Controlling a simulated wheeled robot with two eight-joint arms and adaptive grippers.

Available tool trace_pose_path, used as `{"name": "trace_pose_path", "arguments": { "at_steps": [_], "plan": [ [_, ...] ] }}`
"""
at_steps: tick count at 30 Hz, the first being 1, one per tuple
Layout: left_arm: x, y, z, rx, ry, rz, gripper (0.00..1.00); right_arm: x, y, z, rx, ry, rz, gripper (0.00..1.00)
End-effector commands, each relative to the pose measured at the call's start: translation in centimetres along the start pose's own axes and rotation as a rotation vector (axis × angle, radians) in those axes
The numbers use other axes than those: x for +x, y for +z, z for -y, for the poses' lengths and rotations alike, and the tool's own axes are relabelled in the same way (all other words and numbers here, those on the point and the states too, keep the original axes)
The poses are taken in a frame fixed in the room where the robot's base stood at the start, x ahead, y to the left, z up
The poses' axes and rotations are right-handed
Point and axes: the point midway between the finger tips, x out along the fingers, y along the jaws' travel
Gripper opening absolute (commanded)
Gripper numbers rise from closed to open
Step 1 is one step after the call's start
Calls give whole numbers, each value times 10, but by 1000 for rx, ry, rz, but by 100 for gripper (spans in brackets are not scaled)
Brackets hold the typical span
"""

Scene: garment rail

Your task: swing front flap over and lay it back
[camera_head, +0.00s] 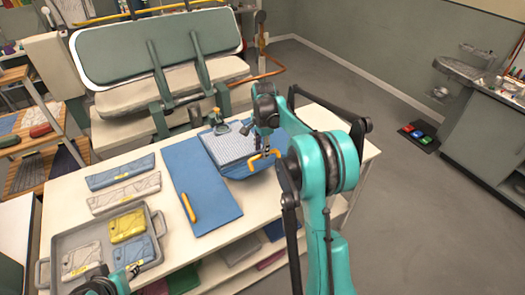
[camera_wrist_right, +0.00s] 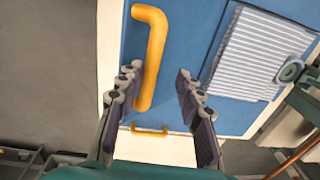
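A blue folding board lies on the white table, with a flat blue panel (camera_head: 190,165) carrying an orange handle (camera_head: 188,207). A grey striped cloth (camera_head: 229,146) lies on the board's other part and shows in the right wrist view (camera_wrist_right: 262,52). Another orange handle (camera_head: 264,158) is at my right gripper (camera_head: 264,143). In the right wrist view, my right gripper (camera_wrist_right: 157,76) is open, with a large orange handle (camera_wrist_right: 150,55) between its fingers; contact is unclear. A smaller handle (camera_wrist_right: 150,131) shows beyond. My left gripper (camera_head: 130,270) is partly cut off at bottom left; its opening is unclear.
A grey tray (camera_head: 61,243) with yellow and grey folded garments stands at the table's left. Blue and white folded pieces (camera_head: 120,172) lie behind it. A padded green-backed bench (camera_head: 160,50) stands behind the table. Open floor lies to the right.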

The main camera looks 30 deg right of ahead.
Motion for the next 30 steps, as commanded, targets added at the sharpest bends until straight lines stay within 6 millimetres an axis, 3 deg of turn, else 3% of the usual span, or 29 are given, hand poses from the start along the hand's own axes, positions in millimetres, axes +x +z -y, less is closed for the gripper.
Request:
{"name": "trace_pose_path", "arguments": {
  "at_steps": [30],
  "plan": [
    [-40, -28, 0, 0, 0, 0, 36, -62, 0, 38, -1, 0, 0, 36]
  ]
}}
